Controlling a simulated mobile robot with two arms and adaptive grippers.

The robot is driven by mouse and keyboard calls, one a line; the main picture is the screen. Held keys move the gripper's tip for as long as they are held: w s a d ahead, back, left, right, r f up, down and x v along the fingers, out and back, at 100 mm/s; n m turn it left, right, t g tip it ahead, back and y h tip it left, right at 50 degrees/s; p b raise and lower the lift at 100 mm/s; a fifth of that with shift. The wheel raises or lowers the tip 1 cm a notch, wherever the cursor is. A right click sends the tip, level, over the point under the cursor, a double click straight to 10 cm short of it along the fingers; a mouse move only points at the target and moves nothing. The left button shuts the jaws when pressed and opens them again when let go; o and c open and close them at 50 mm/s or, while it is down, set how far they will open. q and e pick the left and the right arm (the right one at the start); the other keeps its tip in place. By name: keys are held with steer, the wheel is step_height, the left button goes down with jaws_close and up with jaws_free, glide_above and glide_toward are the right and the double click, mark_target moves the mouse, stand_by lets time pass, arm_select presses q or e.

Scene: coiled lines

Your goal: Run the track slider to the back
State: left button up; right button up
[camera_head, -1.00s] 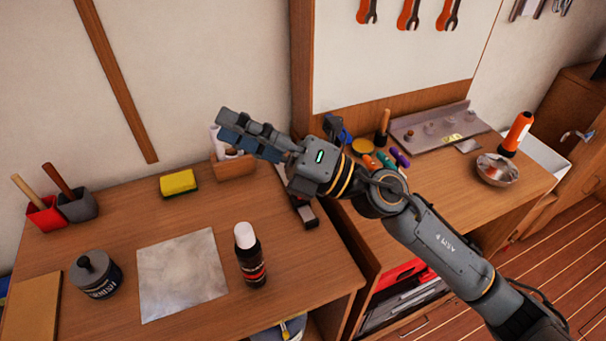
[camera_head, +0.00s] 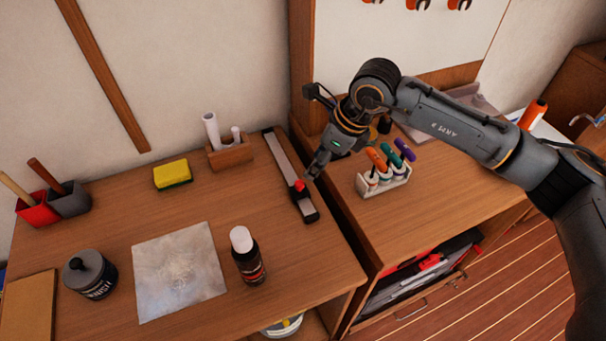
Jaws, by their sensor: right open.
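The track (camera_head: 281,160) is a long grey rail with dark ends on the wooden bench top, running from the back toward the front. Its slider (camera_head: 299,187) has a red knob on a dark block and sits in the front half of the track. My right gripper (camera_head: 314,170) points down just right of and behind the red knob. It is open, and I see no grip on the knob. A small gap or contact between them cannot be told. My left gripper is out of view.
A wooden holder with white rolls (camera_head: 231,154) stands left of the track. A dark bottle with a white cap (camera_head: 247,256) stands front left. A rack of colored-handled tools (camera_head: 385,178) stands to the right.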

mark_target(300, 183)
steer(key=p+x, duration=0.1)
steer(key=x, duration=0.6)
steer(key=shift+a+f, duration=0.15)
steer(key=shift+f, duration=0.05)
steer(key=shift+w+a+f+p, duration=0.1)
steer(key=shift+a+f+p, duration=0.15)
steer(key=shift+f, duration=0.25)
steer(key=shift+d, duration=0.1)
jaws_close()
